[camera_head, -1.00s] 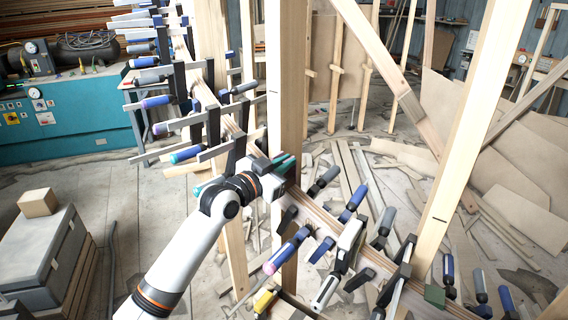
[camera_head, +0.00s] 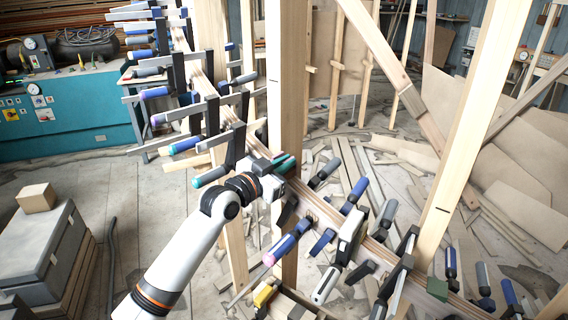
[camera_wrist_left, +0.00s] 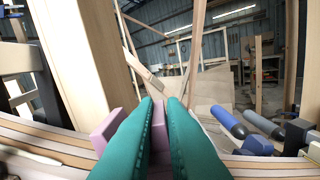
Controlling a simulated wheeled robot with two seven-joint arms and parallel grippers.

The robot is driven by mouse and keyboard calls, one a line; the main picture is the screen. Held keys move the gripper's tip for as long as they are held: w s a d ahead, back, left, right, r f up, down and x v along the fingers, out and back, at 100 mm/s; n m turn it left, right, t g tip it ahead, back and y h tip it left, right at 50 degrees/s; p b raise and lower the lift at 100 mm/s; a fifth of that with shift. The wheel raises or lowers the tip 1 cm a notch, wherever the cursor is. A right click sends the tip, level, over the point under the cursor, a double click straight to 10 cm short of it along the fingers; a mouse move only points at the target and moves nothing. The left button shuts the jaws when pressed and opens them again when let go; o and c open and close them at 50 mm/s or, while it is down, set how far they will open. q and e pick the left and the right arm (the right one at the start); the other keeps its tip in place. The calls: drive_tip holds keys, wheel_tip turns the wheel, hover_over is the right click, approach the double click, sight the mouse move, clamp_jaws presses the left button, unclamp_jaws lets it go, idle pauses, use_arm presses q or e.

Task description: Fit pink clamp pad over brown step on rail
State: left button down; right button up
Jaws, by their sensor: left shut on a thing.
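My left gripper (camera_head: 284,164) has teal fingers and comes in from the left, over the curved laminated rail (camera_head: 338,220) beside an upright post. In the left wrist view the gripper (camera_wrist_left: 160,108) is shut on the pink clamp pad (camera_wrist_left: 158,122), which shows between the fingers. Another pink part (camera_wrist_left: 110,128) shows just left of the fingers; I cannot tell whether it belongs to the same pad. The rail (camera_wrist_left: 55,143) runs below and behind the fingers. I cannot pick out the brown step. My right gripper is not in view.
Several clamps with blue and grey handles (camera_head: 288,242) crowd the rail right of the gripper, and more (camera_head: 205,145) stand along it at left. Wooden posts (camera_head: 287,75) rise close by. A grey case (camera_head: 40,250) with a small box stands at left.

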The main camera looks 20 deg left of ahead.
use_arm(q)
drive_tip(key=shift+f, duration=0.15)
drive_tip(key=shift+f+b, duration=0.35)
drive_tip(key=shift+f, duration=0.05)
drive_tip(key=c, duration=1.4)
unclamp_jaws()
drive_tip(key=shift+c, duration=0.2)
